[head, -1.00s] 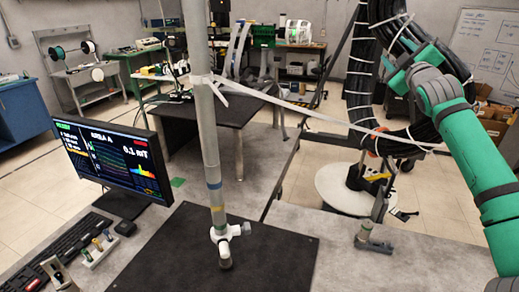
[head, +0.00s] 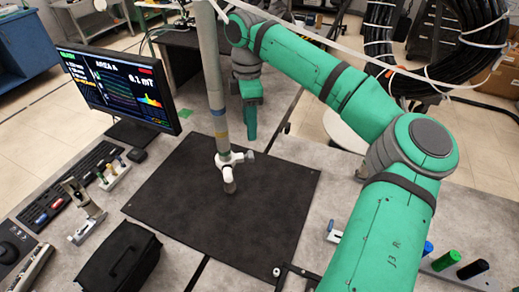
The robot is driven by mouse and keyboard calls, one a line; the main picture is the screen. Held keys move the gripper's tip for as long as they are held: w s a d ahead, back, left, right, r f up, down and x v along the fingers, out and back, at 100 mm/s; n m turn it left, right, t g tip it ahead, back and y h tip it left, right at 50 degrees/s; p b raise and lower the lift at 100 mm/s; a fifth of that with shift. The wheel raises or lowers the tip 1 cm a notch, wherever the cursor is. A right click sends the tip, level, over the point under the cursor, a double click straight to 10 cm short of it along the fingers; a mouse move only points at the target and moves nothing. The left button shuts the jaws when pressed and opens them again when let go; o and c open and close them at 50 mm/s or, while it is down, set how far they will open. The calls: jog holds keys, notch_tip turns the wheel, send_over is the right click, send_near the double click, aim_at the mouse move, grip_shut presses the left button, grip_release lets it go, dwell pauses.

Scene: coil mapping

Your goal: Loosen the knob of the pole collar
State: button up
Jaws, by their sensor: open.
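The grey pole (head: 217,98) stands upright over the black mat, with blue and yellow bands low on it. The white pole collar (head: 229,160) sits around it near its lower end, just above the mat. The collar's grey knob (head: 249,155) sticks out to the right. My gripper (head: 250,136) hangs pointing down, just right of the pole and, in the picture, just above the knob. It is open, with nothing visible in it. The gap between its fingers does not show from this side, and I cannot tell how far in depth it is from the knob.
The black mat (head: 185,205) is mostly bare around the collar. A monitor (head: 118,90) and keyboard (head: 75,185) stand at left. A black case (head: 118,262) is at front left. A rack with coloured pegs (head: 455,265) is at lower right. A black cable coil (head: 430,40) hangs at back right.

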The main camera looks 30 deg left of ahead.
aim_at(251, 152)
jog(key=f, duration=1)
jog(key=shift+s+d+f, duration=0.2)
jog(key=shift+f, duration=0.2)
jog(key=shift+c, duration=0.6)
jog(key=c, duration=0.9)
